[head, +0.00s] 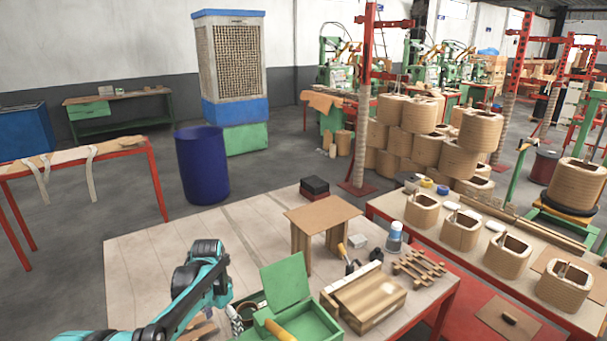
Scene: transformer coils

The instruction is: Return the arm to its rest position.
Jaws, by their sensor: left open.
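My left arm, teal and black, comes in from the bottom left over the wooden table (150,262). It bends at a raised joint and comes down towards the front of the table. My left gripper (238,318) is low, just left of the green box (312,322). Its fingers are small and partly hidden by the arm and the box, and it looks open with nothing seen in it. I cannot tell whether it touches the box. My right gripper is not in view.
The green box's lid (285,282) stands open, close to my left gripper. A small wooden stand (322,222), a wooden block (370,298), a slatted rack (419,268) and a bottle (395,238) stand farther right. The table's left part is clear. Coils (460,229) line the right-hand table.

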